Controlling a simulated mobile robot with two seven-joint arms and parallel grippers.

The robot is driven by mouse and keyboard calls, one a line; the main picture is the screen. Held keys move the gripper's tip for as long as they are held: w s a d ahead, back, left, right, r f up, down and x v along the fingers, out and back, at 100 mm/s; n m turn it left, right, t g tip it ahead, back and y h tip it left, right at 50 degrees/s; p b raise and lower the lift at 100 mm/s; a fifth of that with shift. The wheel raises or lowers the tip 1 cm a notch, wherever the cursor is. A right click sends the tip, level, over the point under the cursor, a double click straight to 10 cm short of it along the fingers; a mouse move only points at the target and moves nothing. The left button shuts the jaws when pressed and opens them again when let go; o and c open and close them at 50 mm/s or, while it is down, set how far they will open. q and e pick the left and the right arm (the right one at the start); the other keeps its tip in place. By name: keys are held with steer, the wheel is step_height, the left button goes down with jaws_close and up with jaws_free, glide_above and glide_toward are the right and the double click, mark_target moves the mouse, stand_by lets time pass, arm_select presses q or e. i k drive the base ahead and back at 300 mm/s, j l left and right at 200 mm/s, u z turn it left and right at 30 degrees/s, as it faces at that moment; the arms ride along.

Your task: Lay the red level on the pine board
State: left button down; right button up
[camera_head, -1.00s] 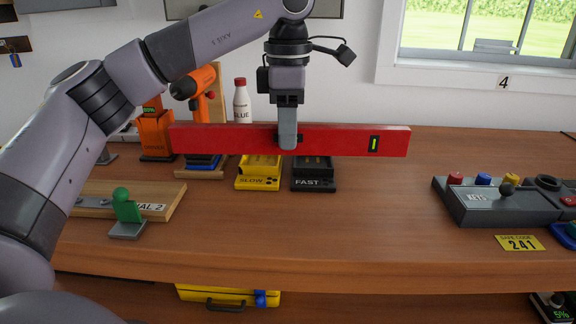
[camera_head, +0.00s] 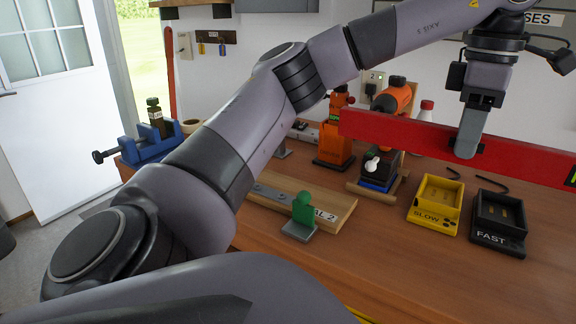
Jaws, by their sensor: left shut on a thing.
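My left gripper (camera_head: 468,146) is shut on the red level (camera_head: 402,132) near its middle and holds it raised above the bench. The level is long and runs across the right side of the view; its right end is cut off by the edge. A light wooden board, likely the pine board (camera_head: 343,207), lies on the bench lower left of the level. A grey strip with holes and a label ending in "AL 2" show on it. My left arm hides part of its left side. My right gripper is not in view.
Orange tools (camera_head: 334,147) stand behind the board. A yellow SLOW charger (camera_head: 436,207) and black FAST charger (camera_head: 499,221) sit to the right. A blue vise (camera_head: 150,147) is at the far left.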

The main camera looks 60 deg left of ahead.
mark_target(302, 188)
steer(key=k+j, duration=0.1)
steer(key=j, duration=0.25)
steer(key=k+j, duration=0.1)
steer(key=j, duration=0.25)
steer(key=k+j, duration=0.1)
steer(key=j, duration=0.25)
steer(key=k+j, duration=0.1)
steer(key=j, duration=0.25)
